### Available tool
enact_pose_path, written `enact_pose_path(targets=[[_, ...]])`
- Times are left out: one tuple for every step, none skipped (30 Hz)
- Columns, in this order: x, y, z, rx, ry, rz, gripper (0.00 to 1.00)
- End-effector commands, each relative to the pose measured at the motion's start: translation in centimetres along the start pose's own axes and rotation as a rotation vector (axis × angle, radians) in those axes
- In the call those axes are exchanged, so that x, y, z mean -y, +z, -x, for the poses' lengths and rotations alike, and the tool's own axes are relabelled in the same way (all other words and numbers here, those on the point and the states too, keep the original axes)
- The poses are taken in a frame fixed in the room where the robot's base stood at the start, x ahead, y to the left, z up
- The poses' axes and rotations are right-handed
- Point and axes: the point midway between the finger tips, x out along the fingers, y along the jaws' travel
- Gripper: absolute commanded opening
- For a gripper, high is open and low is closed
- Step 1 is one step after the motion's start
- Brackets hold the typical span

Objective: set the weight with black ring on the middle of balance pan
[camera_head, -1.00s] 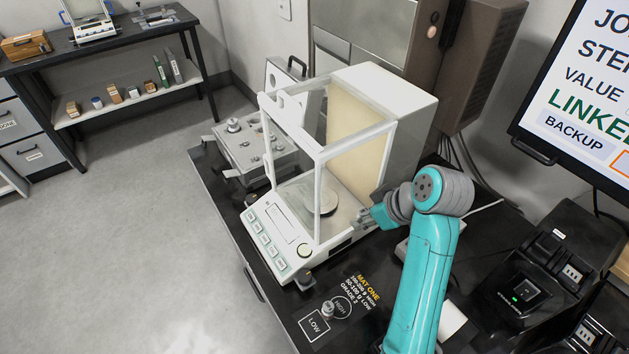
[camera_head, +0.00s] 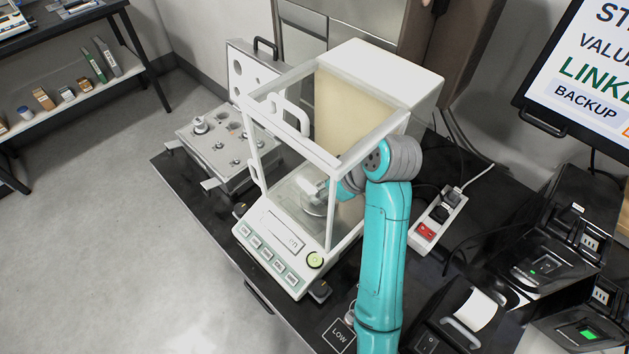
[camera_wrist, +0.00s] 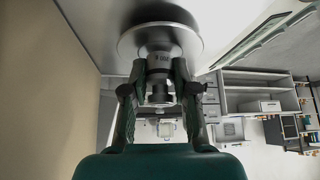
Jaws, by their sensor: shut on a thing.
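The balance pan (camera_wrist: 190,38) is a round metal disc inside the glass chamber of the white balance (camera_head: 420,85); it also shows in the head view (camera_head: 309,208). My gripper (camera_wrist: 160,92) is shut on a small metal weight (camera_wrist: 159,66) with a dark band, held upright relative to the pan. The weight's base is over the pan, near its middle across the wrist picture; whether it touches cannot be told. In the head view my gripper (camera_head: 325,190) is inside the chamber, reaching in from the right, and mostly hides the weight.
The chamber's white frame and glass stand close around my gripper. A weight case (camera_head: 222,150) with several weights stands at the left. Another small weight (camera_head: 350,316) is on the mat in front, partly behind my arm. A power strip (camera_head: 437,215) lies on the right.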

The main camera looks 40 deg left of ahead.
Motion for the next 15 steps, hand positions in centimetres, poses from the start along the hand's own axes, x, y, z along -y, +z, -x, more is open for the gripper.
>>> enact_pose_path(targets=[[0.07,0.15,-0.04,-0.002,0.002,0.002,0.0],[0.09,0.17,-0.06,-0.002,0.002,0.002,0.0],[0.09,0.16,-0.07,-0.002,0.002,0.003,0.0],[0.08,0.14,-0.06,-0.003,0.002,0.003,0.0],[0.07,0.13,-0.05,-0.003,0.002,0.003,0.0],[0.07,0.12,-0.05,-0.002,0.002,0.003,0.0],[0.07,0.12,-0.05,-0.002,0.002,0.003,0.0],[0.07,0.13,-0.06,-0.002,0.002,0.003,0.0],[0.07,0.16,-0.1,-0.002,0.002,0.002,0.0],[0.07,0.19,-0.16,-0.002,0.001,0.002,0.0],[0.07,0.24,-0.24,-0.002,0.001,0.002,0.0],[0.07,0.29,-0.31,-0.002,0.001,0.002,0.3],[0.07,0.27,-0.28,-0.002,0.001,0.002,0.38],[0.07,0.27,-0.28,-0.002,0.001,0.002,0.45],[0.07,0.27,-0.28,-0.002,0.001,0.002,0.53]])
